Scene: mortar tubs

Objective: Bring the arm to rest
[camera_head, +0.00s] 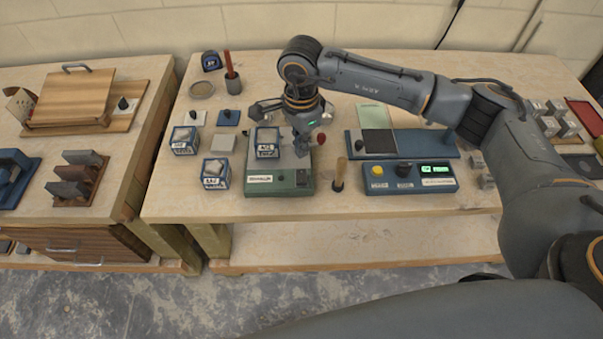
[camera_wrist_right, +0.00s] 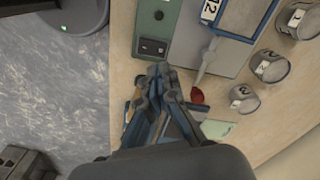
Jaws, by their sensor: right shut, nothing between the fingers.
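My right arm reaches in from the right side of the head view. My right gripper (camera_head: 302,146) points down over the workbench, above the green device (camera_head: 281,182) that bears a labelled blue tub (camera_head: 267,143). The fingers are shut and hold nothing; they also show closed in the right wrist view (camera_wrist_right: 160,74), beside the green device (camera_wrist_right: 157,30). I cannot tell the exact gap between fingertips and device. My left gripper is not in view.
Two more labelled blue tubs (camera_head: 215,174) (camera_head: 184,141) stand left of the device. A wooden-handled tool (camera_head: 339,175) and a blue device with a lit display (camera_head: 409,178) stand to the right. A second bench (camera_head: 60,207) is at the left. The front bench strip is clear.

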